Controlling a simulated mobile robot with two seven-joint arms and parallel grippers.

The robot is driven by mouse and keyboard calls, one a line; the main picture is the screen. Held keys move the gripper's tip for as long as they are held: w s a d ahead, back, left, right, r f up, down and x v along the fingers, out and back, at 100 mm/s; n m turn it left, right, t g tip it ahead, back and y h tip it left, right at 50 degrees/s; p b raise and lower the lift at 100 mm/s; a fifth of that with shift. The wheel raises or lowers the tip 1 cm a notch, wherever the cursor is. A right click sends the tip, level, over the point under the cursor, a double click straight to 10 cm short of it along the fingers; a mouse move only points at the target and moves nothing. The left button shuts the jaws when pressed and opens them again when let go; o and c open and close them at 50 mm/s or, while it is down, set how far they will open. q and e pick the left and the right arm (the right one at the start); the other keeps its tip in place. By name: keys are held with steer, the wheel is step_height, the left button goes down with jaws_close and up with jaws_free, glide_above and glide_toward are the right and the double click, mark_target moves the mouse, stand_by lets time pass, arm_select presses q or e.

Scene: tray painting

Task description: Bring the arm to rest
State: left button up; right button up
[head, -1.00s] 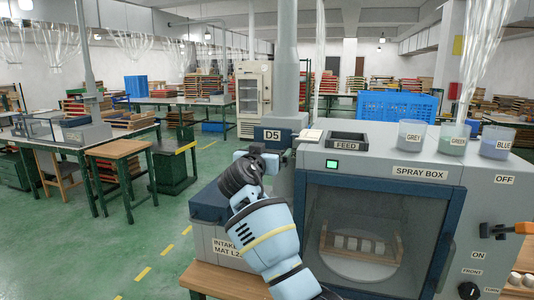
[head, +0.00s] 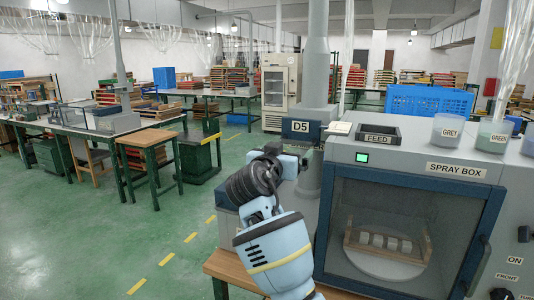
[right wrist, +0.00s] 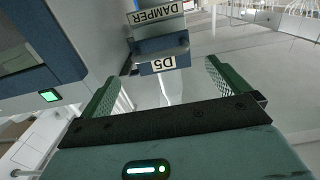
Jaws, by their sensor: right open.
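My right arm (head: 275,245) rises from the bottom of the head view, left of the spray box, with its wrist bent near the D5 sign. Its fingertips cannot be made out there. In the right wrist view my right gripper (right wrist: 165,75) is open, its two green fingers wide apart with nothing between them. The D5 sign (right wrist: 163,65) shows beyond the fingers, apparently clear of them. My left gripper is in neither view.
The spray box (head: 340,215) stands at right, its door shut over a wooden rack (head: 357,242) of pale pieces on a turntable. Open green floor (head: 90,240) lies at left.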

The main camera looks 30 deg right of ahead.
steer(key=s+a+f+n+y, duration=0.2)
steer(key=s+f+n+y, duration=0.15)
steer(key=f, duration=0.95)
steer(key=s+a+f+n+y, duration=0.3)
steer(key=s+f, duration=0.2)
steer(key=f, duration=0.8)
steer(key=s+a+f+n+y, duration=0.25)
steer(key=s+f, duration=0.25)
steer(key=f, duration=0.8)
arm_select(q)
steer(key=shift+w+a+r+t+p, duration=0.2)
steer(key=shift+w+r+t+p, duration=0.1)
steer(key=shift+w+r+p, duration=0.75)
arm_select(e)
steer(key=s+a+f+n+g+y, duration=0.1)
steer(key=s+f, duration=0.3)
steer(key=s, duration=0.7)
steer(key=s+a+f+n+g+y, duration=0.1)
steer(key=s+a+f+y, duration=0.2)
steer(key=s, duration=0.8)
steer(key=s+a+f+g+y, duration=0.1)
steer(key=s+a+f+y, duration=0.1)
steer(key=s+f, duration=0.4)
steer(key=s, duration=0.5)
steer(key=shift+a+f+n+y, duration=0.25)
steer(key=shift+a+n+y, duration=0.05)
steer(key=shift+n, duration=0.1)
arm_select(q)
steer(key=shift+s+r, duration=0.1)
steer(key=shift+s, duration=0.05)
